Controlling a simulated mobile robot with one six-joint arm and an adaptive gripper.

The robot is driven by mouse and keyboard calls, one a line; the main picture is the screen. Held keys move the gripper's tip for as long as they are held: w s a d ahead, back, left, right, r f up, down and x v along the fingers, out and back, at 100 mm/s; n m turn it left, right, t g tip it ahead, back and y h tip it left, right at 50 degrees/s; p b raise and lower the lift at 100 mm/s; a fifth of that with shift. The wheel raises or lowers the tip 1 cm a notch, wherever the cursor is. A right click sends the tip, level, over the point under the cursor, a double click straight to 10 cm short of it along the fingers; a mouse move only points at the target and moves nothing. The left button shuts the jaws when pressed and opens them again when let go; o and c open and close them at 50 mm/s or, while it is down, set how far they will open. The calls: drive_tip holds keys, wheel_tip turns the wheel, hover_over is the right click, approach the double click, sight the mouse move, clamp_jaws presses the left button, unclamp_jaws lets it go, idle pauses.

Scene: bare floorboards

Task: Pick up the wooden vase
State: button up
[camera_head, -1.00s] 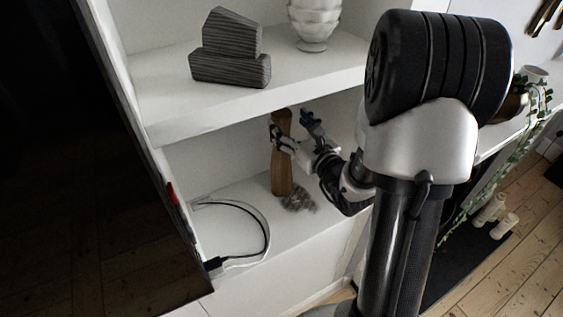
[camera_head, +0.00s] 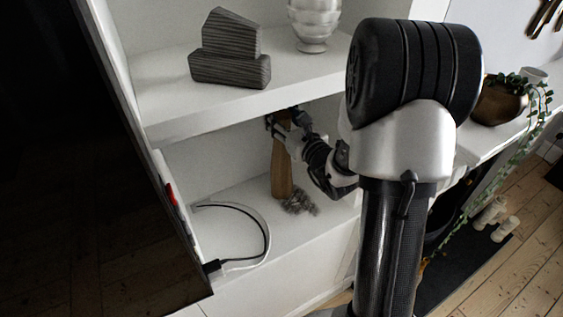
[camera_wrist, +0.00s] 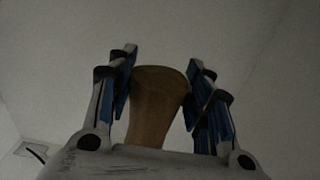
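The wooden vase (camera_head: 282,172) is a tall, narrow brown form standing upright on the lower white shelf. My gripper (camera_head: 285,121) is at its upper part, just below the upper shelf board, with one finger on each side of it. In the wrist view the vase's flared light-brown top (camera_wrist: 157,97) stands between the two blue-padded fingers of my gripper (camera_wrist: 162,75). The fingers are spread, with a gap beside the narrower part of the vase. Contact near its rim is hard to judge. My gripper covers part of the vase's top in the head view.
A grey spiky object (camera_head: 299,202) lies beside the vase's base. A cable (camera_head: 262,232) curves over the shelf at left. A dark panel (camera_head: 90,160) stands at left.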

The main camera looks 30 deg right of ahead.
clamp_jaws()
idle(0.3)
idle(0.3)
